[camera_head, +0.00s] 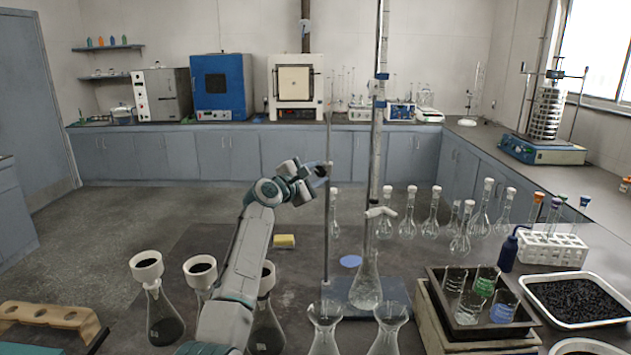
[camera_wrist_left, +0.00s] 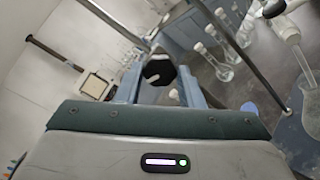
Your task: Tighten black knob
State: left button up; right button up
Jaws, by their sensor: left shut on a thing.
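A black knob (camera_wrist_left: 158,72) sits between the two fingers of my left gripper in the left wrist view, close to a thin metal rod. A flask (camera_head: 366,285) stands on that base, below and to the right of the gripper. My right gripper is not in view.
Several stoppered flasks (camera_head: 430,222) stand to the right of the stand. Flasks with funnels (camera_head: 147,267) stand near my left arm. A sieve shaker (camera_head: 542,150) stands on the far right bench.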

pick_arm(q)
jog(key=m+b, duration=0.1)
jog(key=m, duration=0.1)
jog(key=shift+f+m+b, duration=0.2)
jog(key=shift+m+b, duration=0.95)
jog(key=shift+m, duration=0.35)
jog(key=shift+r+m+b, duration=0.15)
jog(key=shift+m+b, duration=0.45)
jog(key=shift+m, duration=0.4)
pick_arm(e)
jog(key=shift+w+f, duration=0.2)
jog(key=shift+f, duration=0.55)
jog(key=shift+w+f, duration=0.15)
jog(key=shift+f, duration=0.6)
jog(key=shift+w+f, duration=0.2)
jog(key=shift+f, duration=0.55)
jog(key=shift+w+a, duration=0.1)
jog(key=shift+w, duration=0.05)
pick_arm(q)
jog(key=o, duration=1)
jog(key=shift+c, duration=0.2)
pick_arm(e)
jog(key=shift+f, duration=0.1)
